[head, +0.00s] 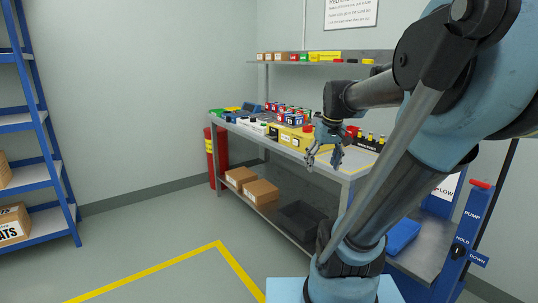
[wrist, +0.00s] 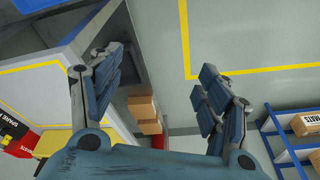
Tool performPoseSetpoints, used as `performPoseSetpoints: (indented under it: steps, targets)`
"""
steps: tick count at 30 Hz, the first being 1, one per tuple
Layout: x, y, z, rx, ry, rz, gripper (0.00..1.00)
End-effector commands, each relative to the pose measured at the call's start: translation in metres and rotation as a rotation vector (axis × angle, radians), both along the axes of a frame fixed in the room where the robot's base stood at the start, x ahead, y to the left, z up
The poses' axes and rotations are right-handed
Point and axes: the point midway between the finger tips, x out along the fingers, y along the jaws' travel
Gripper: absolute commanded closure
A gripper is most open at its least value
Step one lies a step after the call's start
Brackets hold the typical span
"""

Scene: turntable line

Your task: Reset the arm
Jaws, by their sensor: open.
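My gripper (head: 324,157) is open and empty in the head view, held up near the front edge of the workbench (head: 345,172). My arm is bent and fills much of the right of the head view.
Several small boxes and a yellow bin (head: 291,137) stand on the bench. Cardboard boxes (head: 260,191) and a dark tray (head: 300,218) sit on its lower shelf. A blue rack (head: 40,150) stands at left. The yellow-lined floor (head: 160,255) is clear.

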Motion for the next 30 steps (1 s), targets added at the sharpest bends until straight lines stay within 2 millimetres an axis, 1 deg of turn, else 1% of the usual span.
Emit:
performPoseSetpoints:
  steps: [1, 3, 5, 9, 12, 15, 18, 21, 30]
  targets:
    - [-0.017, 0.0, -0.013, -0.002, 0.004, -0.016, 0.3]
    - [-0.037, 0.0, -0.03, -0.008, 0.01, -0.041, 0.3]
    - [-0.053, -0.001, -0.044, -0.012, 0.013, -0.063, 0.3]
    - [-0.09, -0.002, -0.08, -0.021, 0.023, -0.114, 0.3]
    - [-0.112, -0.004, -0.104, -0.027, 0.029, -0.148, 0.3]
    - [-0.127, -0.005, -0.122, -0.031, 0.032, -0.173, 0.3]
    - [-0.136, -0.006, -0.134, -0.035, 0.034, -0.189, 0.3]
    - [-0.14, -0.007, -0.139, -0.036, 0.035, -0.197, 0.3]
    - [-0.141, -0.007, -0.14, -0.036, 0.035, -0.199, 0.3]
